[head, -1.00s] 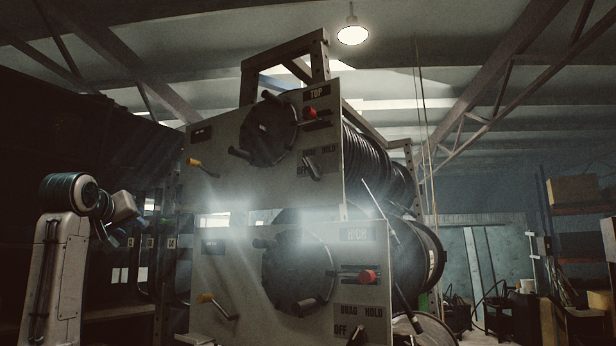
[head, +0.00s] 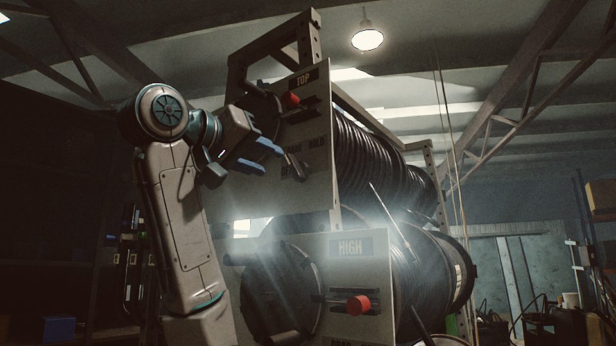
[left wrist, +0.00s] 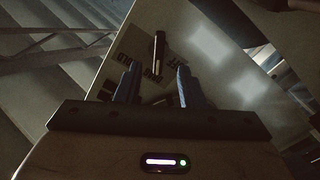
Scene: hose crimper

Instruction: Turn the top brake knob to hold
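The top brake knob (head: 296,167) is a dark, bar-shaped handle on the grey TOP panel, among OFF, DRAG and HOLD labels. The bar slants from upper left to lower right; I cannot tell which end is the pointer. In the left wrist view the knob (left wrist: 159,46) lies ahead of the fingertips, between their lines. My left gripper (head: 260,154), with blue fingers, is open and empty, left of the knob and apart from it. Its two fingers also show in the left wrist view (left wrist: 155,72). My right gripper is not in view.
A red knob (head: 290,99) sits above the brake knob, near the TOP label (head: 303,78). The HIGH panel (head: 350,270) below has another red knob (head: 358,305). Hose reels (head: 376,165) stand behind the panels.

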